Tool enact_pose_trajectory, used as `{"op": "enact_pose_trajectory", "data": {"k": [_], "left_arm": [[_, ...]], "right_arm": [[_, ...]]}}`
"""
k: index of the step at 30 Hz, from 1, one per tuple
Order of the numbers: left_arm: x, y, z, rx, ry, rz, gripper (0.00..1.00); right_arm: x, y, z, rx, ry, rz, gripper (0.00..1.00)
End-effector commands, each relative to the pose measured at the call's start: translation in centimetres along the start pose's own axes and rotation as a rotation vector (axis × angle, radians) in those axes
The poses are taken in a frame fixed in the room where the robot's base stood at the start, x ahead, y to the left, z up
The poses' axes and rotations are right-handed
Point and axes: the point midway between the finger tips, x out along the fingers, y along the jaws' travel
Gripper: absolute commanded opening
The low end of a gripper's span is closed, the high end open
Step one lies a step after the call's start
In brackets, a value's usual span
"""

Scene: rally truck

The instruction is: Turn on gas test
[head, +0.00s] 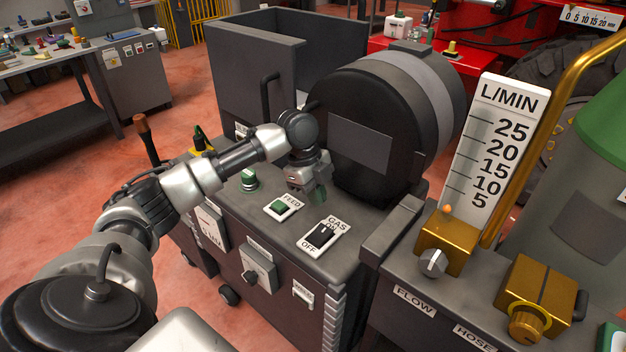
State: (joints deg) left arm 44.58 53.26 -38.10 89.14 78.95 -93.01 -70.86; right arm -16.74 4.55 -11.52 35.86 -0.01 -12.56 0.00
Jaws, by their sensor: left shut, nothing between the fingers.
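A black rocker switch on a white plate labelled GAS, ON and OFF (321,237) sits on the front top of a dark grey machine cabinet (372,215). I cannot tell clearly which side of the switch is pressed. My left gripper (318,197) is shut and empty, pointing down just behind the GAS plate and apart from it. A green FEED button (281,206) on a white plate lies to the left of the GAS switch. My right gripper is not in view.
A large dark drum (375,125) stands behind the gripper. A flow gauge (495,150) with brass fittings and a knob (433,262) stands to the right. A lever (146,140) rises at the cabinet's left. Red floor is open at left.

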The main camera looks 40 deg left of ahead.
Motion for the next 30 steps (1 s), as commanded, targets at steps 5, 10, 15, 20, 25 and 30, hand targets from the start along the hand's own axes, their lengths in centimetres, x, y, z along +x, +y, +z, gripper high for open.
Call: {"op": "enact_pose_trajectory", "data": {"k": [5,10,15,20,25,30], "left_arm": [[3.8,0.1,-0.1,-0.001,0.002,0.004,0.00],[6.3,-0.2,0.6,-0.002,0.001,0.003,0.00],[7.6,-0.4,1.0,-0.002,0.000,0.000,0.00],[8.0,-0.4,1.1,0.000,0.000,-0.001,0.00],[7.9,-0.4,1.1,0.000,0.000,0.000,0.00],[8.2,-0.5,1.2,-0.012,0.000,0.033,0.00]], "right_arm": [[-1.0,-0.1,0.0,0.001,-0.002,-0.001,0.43],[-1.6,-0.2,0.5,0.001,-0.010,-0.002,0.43],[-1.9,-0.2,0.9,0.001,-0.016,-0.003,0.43],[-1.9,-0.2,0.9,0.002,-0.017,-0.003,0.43],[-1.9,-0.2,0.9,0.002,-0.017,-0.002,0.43],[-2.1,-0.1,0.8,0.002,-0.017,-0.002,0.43]]}}
